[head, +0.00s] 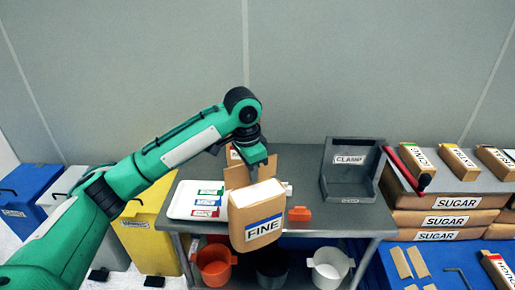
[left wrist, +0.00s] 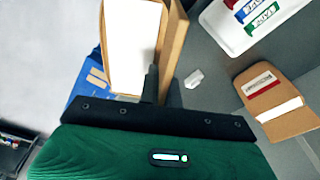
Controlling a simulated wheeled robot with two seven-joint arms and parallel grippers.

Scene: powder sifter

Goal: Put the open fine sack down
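The open fine sack (head: 258,222) is brown paper with a blue band, a FINE label and a white top face. It hangs slightly tilted at the front edge of the grey table (head: 310,158); whether it touches the table is unclear. My left gripper (head: 257,170) is shut on its upper wall. In the left wrist view the sack (left wrist: 133,42) shows its white inside, with a dark finger (left wrist: 150,85) at its wall. My right gripper is in neither view.
A white tray (head: 178,207) with labelled cards lies left of the sack. Another brown sack with a red label (left wrist: 245,75) stands behind. An orange piece (head: 299,214) and a grey CLAMP bin (head: 352,188) lie right.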

